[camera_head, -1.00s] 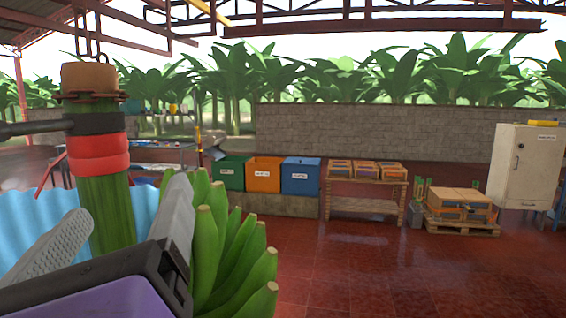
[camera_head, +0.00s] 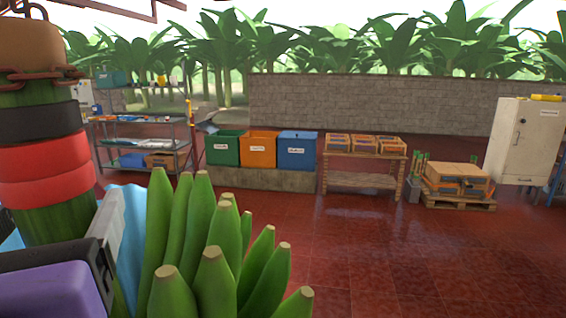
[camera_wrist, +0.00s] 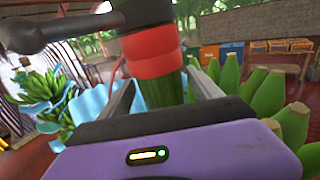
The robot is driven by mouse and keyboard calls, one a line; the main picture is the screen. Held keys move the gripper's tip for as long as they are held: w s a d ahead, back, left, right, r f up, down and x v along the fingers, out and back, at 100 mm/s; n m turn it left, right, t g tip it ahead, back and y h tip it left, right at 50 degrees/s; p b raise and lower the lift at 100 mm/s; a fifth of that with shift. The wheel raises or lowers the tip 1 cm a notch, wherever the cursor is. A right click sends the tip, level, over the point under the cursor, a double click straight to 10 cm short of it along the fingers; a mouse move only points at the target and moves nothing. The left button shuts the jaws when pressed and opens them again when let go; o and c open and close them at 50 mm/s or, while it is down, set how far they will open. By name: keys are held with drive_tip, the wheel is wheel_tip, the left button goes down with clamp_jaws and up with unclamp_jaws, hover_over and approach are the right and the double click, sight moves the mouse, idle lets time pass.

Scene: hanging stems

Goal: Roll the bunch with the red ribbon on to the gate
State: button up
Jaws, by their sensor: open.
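The bunch with the red ribbon has a thick green stem with a red ribbon (camera_head: 42,170) wound around it, large at the left edge of the head view. Its green bananas (camera_head: 215,250) fan out at lower centre. The ribbon also shows in the wrist view (camera_wrist: 152,62). Above it are a black band (camera_head: 40,127), a chain and a brown stem top (camera_head: 28,50). My gripper (camera_wrist: 160,80) is open, its fingers on either side of the stem just below the ribbon. Contact cannot be told. The gate is not identifiable in these views.
Green, orange and blue bins (camera_head: 258,149) stand on a ledge across the floor. A wooden table with crates (camera_head: 364,145), a loaded pallet (camera_head: 457,185) and a white cabinet (camera_head: 525,140) are farther right. Another bunch (camera_wrist: 45,95) hangs at left with blue sheeting.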

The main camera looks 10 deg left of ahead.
drive_tip(key=shift+p+x, duration=0.6)
drive_tip(key=shift+x, duration=1.55)
drive_tip(key=shift+c, duration=0.2)
clamp_jaws()
